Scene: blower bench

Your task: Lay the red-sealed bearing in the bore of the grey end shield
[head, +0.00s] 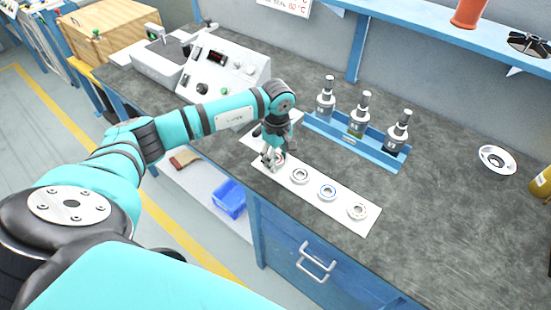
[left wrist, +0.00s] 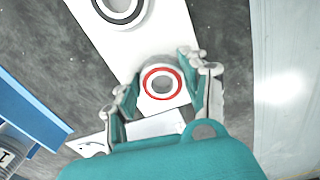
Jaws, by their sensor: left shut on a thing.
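The red-sealed bearing (left wrist: 162,67) is a small metal ring with a red band, seen between my left gripper's fingers in the left wrist view. In the head view the fingers mostly hide this bearing. Whether it touches the strip or is slightly raised, I cannot tell. The grey end shield (head: 484,154) lies on the bench far to the right, its dark bore facing up, with nothing seen in it. My right gripper is out of view.
More bearings lie along the white strip (head: 373,219), one with a blue ring (head: 327,192). A yellow cylinder (head: 543,183) is at the right edge. The bench (head: 445,190) is clear between strip and end shield.

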